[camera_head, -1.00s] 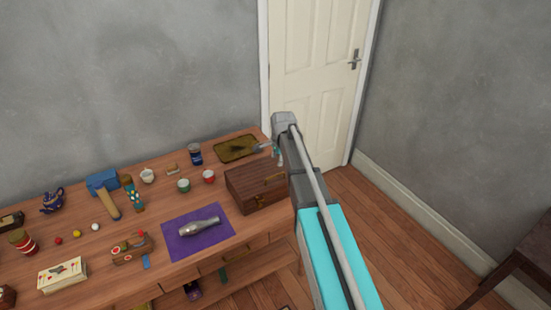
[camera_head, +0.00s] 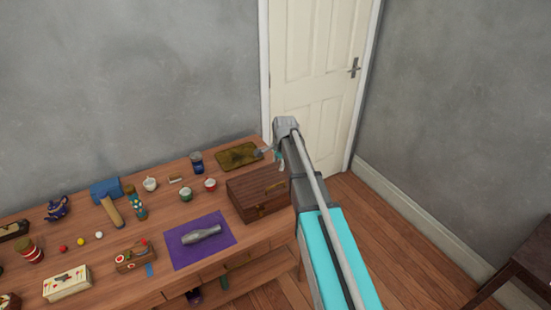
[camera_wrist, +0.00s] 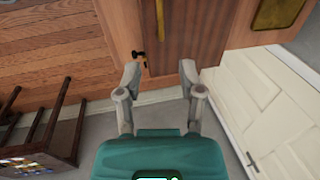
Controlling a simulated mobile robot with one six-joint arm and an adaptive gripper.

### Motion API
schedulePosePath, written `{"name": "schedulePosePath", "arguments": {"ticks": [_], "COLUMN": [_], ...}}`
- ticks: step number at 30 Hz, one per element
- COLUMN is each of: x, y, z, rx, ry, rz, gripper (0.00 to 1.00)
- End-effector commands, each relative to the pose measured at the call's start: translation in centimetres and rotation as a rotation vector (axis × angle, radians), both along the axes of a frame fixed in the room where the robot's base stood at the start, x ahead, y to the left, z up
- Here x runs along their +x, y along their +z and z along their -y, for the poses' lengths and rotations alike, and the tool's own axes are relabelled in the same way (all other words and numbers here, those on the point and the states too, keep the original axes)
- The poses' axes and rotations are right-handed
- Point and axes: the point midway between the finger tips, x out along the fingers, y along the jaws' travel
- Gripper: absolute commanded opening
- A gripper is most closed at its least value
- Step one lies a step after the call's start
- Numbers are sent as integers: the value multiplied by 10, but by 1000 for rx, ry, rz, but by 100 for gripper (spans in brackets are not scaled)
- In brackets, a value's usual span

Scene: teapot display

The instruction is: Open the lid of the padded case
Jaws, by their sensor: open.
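The case is a brown wooden box (camera_head: 258,196) with a brass handle, at the right end of the table, with its lid shut. No padding shows. In the wrist view, its dark wood top (camera_wrist: 195,38) lies ahead, with the brass handle (camera_wrist: 158,20) and a small dark and brass fitting (camera_wrist: 140,58) near its edge. My gripper (camera_wrist: 160,73) is open and empty, its two fingers apart on either side of that edge. I cannot tell whether either finger touches it. In the head view, my arm partly hides the gripper.
A dark gold tray (camera_head: 238,155) lies behind the case. A purple mat (camera_head: 182,256) with a grey metal object (camera_head: 201,234) lies left of it. Cups, a blue teapot (camera_head: 57,208) and other items fill the table's left. A white door (camera_head: 318,90) stands behind.

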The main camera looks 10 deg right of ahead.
Motion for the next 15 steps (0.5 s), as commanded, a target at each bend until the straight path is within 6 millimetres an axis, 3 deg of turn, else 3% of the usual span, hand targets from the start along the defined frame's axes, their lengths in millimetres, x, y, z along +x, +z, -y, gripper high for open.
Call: {"name": "schedulePosePath", "arguments": {"ticks": [8, 15], "x": [-5, -45], "y": [0, -1], "z": [-1, -7], "rx": [-5, -40], "ry": [20, 185], "rz": [-2, -18], "gripper": [50, 50]}}
